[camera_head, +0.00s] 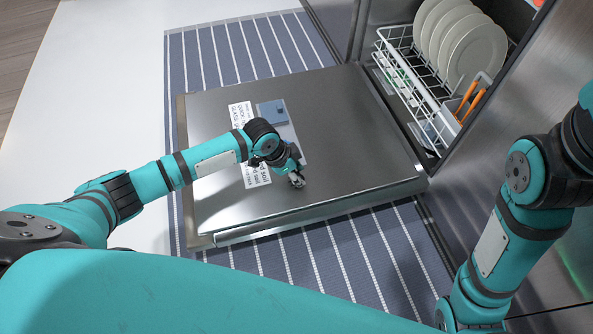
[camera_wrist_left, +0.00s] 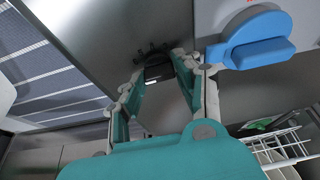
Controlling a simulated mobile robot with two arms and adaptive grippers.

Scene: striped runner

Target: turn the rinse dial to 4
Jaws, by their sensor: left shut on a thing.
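The rinse dial is a small dark round knob (camera_wrist_left: 157,68) on the steel inner face of the open dishwasher door (camera_head: 350,130). In the left wrist view the two fingers of my left gripper (camera_wrist_left: 160,82) reach to it from either side and are shut on it. In the head view my left gripper (camera_head: 297,180) is low over the door, and the wrist hides the dial. My right arm shows at the right, but its gripper is out of view.
A blue lid (camera_head: 272,113) sits on the door beside my left wrist; it is close to the fingers in the left wrist view (camera_wrist_left: 255,40). White printed labels (camera_head: 240,115) lie left of it. A pulled-out rack (camera_head: 400,75) holds several plates (camera_head: 470,50). A striped runner (camera_head: 230,55) lies below.

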